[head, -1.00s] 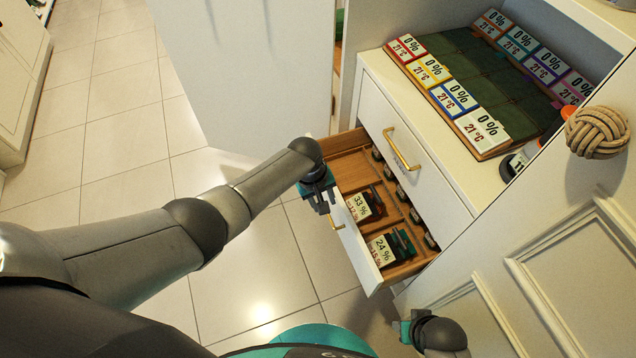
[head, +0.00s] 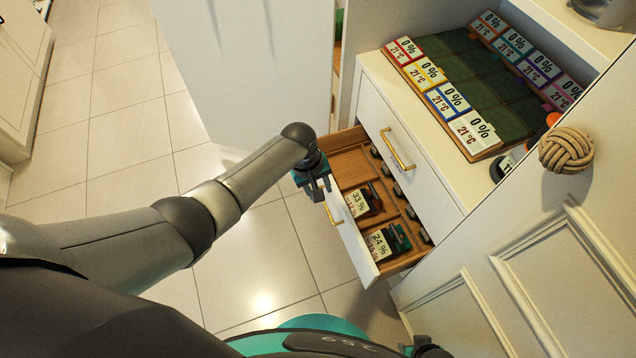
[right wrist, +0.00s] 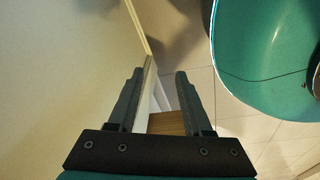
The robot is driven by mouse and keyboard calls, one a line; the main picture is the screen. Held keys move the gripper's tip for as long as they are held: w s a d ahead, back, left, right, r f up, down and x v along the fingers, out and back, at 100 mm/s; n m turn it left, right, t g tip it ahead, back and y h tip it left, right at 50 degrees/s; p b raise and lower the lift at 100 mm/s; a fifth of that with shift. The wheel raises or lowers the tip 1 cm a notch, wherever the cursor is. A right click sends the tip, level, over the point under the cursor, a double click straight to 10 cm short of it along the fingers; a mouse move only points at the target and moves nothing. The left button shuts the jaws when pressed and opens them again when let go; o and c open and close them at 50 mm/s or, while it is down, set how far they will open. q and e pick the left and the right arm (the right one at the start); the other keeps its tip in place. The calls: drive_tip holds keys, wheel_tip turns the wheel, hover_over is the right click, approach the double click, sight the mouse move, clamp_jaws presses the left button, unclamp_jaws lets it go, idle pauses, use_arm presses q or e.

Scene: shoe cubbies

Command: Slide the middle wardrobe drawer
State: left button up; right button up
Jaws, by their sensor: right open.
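The wardrobe drawer (head: 352,238) stands pulled out below a closed upper drawer (head: 408,150). It has a white front, a gold handle (head: 333,214) and wooden compartments with small labelled boxes in them. My left gripper (head: 320,189) is at the outer face of the drawer front, by the handle's upper end. Whether it touches or grips the handle is unclear. My right gripper (right wrist: 155,95) is open in the right wrist view, with a white panel edge and a brown wooden surface beyond its fingers. In the head view it is not clearly visible at the bottom edge.
A white door with a rope knob (head: 566,150) stands at the right, close to my right arm. A tray (head: 470,85) with percent-labelled boxes lies on the shelf above the drawers. A large white panel (head: 240,70) stands behind my left arm. Tiled floor (head: 120,110) is free at the left.

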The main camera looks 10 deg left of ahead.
use_arm(q)
drive_tip(key=shift+a+r, duration=0.1)
drive_tip(key=shift+r, duration=0.35)
use_arm(e)
drive_tip(key=shift+s+d+f, duration=0.2)
drive_tip(key=shift+s+d, duration=0.25)
drive_tip(key=shift+s, duration=0.1)
use_arm(q)
drive_tip(key=s+a+f+m+y+p, duration=0.1)
drive_tip(key=s+a+f+m, duration=0.1)
drive_tip(key=s+a+f, duration=0.4)
drive_tip(key=s+a+f+m+p, duration=0.1)
drive_tip(key=s+a+f+m, duration=0.15)
drive_tip(key=s+f, duration=0.65)
drive_tip(key=s+a+f+m, duration=0.1)
drive_tip(key=s+a+m, duration=0.1)
drive_tip(key=s, duration=0.7)
drive_tip(key=s+a+f+m+t+y, duration=0.1)
drive_tip(key=s+a+f+m, duration=0.1)
drive_tip(key=s, duration=0.7)
drive_tip(key=shift+a+f+m, duration=0.3)
drive_tip(key=shift+a+m, duration=0.05)
drive_tip(key=shift+a, duration=0.5)
use_arm(e)
drive_tip(key=s, duration=0.1)
drive_tip(key=s+d, duration=0.1)
drive_tip(key=s, duration=0.1)
drive_tip(key=shift+s+d+r, duration=0.1)
drive_tip(key=shift+d, duration=0.1)
